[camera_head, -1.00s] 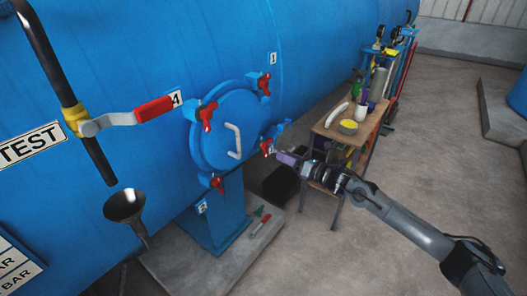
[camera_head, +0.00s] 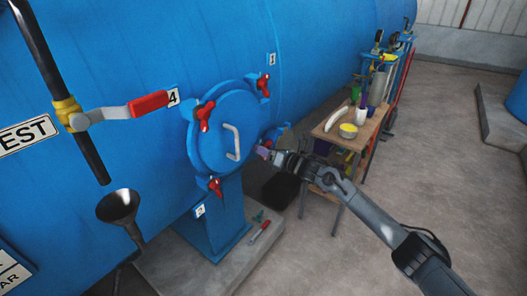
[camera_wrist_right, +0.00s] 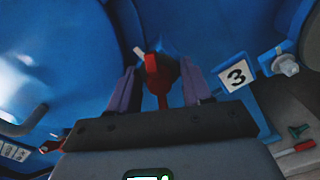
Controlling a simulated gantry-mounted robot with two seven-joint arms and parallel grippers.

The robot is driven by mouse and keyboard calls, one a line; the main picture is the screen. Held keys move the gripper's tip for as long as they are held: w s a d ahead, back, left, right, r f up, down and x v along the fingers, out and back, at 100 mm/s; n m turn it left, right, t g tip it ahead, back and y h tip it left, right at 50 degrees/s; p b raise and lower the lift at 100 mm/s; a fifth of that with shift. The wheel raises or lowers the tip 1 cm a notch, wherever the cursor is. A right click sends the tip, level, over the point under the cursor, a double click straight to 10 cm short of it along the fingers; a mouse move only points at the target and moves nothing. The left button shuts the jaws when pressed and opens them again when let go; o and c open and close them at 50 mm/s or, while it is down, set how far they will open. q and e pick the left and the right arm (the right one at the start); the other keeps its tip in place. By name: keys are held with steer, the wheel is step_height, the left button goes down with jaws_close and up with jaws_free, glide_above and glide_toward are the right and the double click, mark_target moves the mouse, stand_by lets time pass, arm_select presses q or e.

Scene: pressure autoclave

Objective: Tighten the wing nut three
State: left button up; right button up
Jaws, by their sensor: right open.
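Wing nut three is red and shows in the right wrist view (camera_wrist_right: 157,75), near the white "3" label (camera_wrist_right: 237,75). My right gripper (camera_wrist_right: 160,85) has its two purple fingers apart, one on each side of the red wing. I cannot tell whether either finger touches it. In the head view my right gripper (camera_head: 264,152) is at the right edge of the round blue hatch (camera_head: 222,135) and hides most of this nut. My left gripper is not in view.
Other red wing nuts sit on the hatch at upper left (camera_head: 205,115), upper right (camera_head: 263,84) and bottom (camera_head: 215,187). A white handle (camera_head: 233,142) is on the hatch. A wooden table (camera_head: 340,133) with several items stands right of it. Open floor lies at right.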

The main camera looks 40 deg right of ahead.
jaws_close()
stand_by(0.3)
